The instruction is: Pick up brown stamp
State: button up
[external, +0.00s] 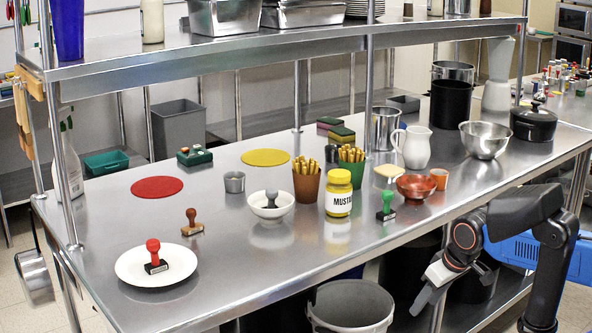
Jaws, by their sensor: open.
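The brown stamp (191,222) stands upright on the steel counter (230,270), left of the middle. It has a brown knob handle and a brown base. It is behind the white plate and left of the white bowl. My gripper (424,300) is at the lower right, in front of the counter's front edge and far to the right of the stamp. It points down and to the left. It is open and holds nothing that I can see.
A red stamp (153,258) is on the white plate (128,265). A grey-knobbed thing is in the white bowl (271,206). A mustard jar (339,192), green stamp (386,206) and red bowl (416,187) stand toward my arm. An upper shelf (250,45) spans the counter.

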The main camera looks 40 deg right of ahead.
notch_tip(320, 180, up, 26)
jog(key=r, duration=0.1)
jog(key=w+a+r+m+g, duration=0.1)
jog(key=w+a+r+m, duration=0.15)
jog(key=w, duration=0.35)
jog(key=w+a+r+m, duration=0.1)
jog(key=w+r, duration=0.3)
jog(key=w, duration=0.2)
jog(key=m+g, duration=0.4)
jog(key=m, duration=1)
send_over(191, 209)
jog(key=shift+n, duration=0.25)
jog(key=shift+a+f, duration=0.1)
jog(key=shift+f, duration=10.15)
grip_shut()
